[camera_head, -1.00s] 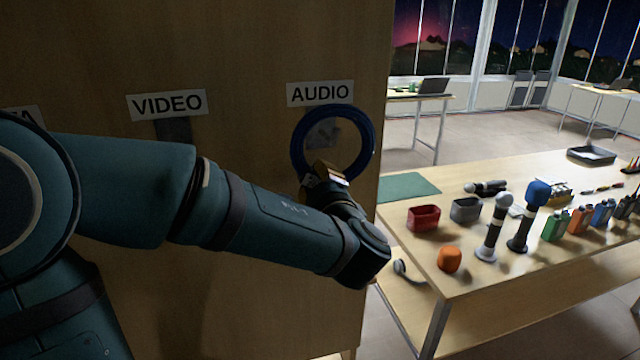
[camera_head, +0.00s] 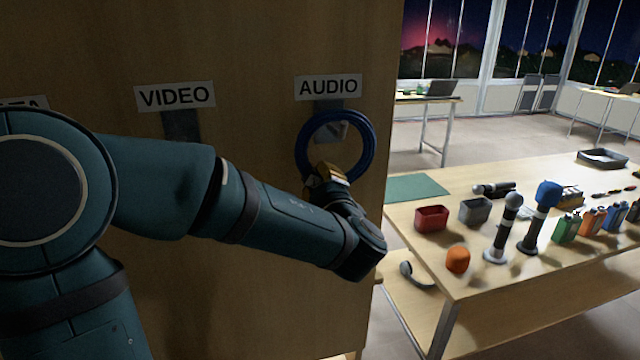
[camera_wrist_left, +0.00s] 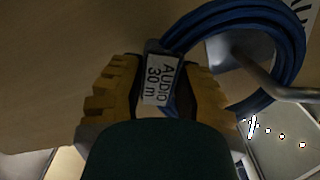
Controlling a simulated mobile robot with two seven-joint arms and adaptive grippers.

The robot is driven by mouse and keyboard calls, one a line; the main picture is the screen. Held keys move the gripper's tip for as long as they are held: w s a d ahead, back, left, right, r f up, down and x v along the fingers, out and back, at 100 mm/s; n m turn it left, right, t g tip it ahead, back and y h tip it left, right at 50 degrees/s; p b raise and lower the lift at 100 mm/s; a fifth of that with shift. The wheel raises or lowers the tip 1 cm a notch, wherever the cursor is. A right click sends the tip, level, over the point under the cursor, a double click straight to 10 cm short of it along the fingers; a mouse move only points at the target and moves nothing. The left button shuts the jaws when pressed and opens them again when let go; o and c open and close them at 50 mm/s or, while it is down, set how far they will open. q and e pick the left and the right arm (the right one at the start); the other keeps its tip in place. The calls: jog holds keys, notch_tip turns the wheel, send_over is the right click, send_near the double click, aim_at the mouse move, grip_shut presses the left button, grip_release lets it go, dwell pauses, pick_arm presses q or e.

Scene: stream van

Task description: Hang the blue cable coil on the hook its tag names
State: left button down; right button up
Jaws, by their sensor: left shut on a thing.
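The blue cable coil (camera_head: 368,151) is upright in front of the wooden panel, just below the AUDIO label (camera_head: 328,87). My left gripper (camera_head: 327,176) is shut on its lower left side, at the tag. In the left wrist view the tag (camera_wrist_left: 158,82) reads "AUDIO 30 m" and sits between the yellow fingers, with the coil (camera_wrist_left: 297,50) beyond. The AUDIO hook (camera_head: 330,131) shows through the coil's opening; in the wrist view its metal rod (camera_wrist_left: 262,78) crosses the coil. I cannot tell whether the coil rests on it. My right gripper is out of view.
A VIDEO label (camera_head: 175,95) with its own dark hook plate (camera_head: 181,126) is to the left on the panel. A table (camera_head: 480,277) at right holds red and grey bins, microphones, an orange ball and several bottles.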

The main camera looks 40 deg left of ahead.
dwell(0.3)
pick_arm(q)
jog(key=c, duration=0.6)
grip_release()
jog(key=shift+c, duration=0.2)
jog(key=b+v, duration=0.1)
jog(key=v, duration=1.9)
